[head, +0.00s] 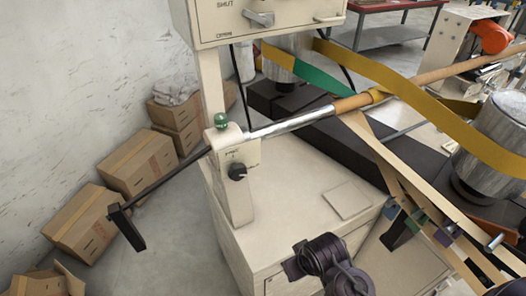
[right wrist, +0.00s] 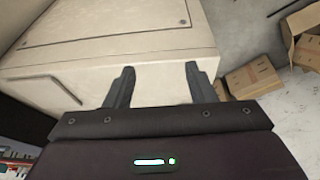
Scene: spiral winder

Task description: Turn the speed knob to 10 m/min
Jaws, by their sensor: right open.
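The speed knob (head: 237,171) is a small black round knob on the front of the cream post, below the green button (head: 221,120). Its markings are too small to read in the head view. My right gripper (right wrist: 158,80) shows in the right wrist view, open and empty, with its two dark fingers apart in front of the cream cabinet (right wrist: 110,55). In the head view a dark arm part of mine shows at the bottom centre, well below and to the right of the knob, with its fingertips not clear. My left gripper is not in view.
A metal shaft (head: 290,125) runs from the post, with a black crank arm (head: 160,185) on the left. Cardboard boxes (head: 137,165) line the wall. Yellow and brown strips (head: 420,95) cross the right side. The cabinet top (head: 300,190) is mostly clear.

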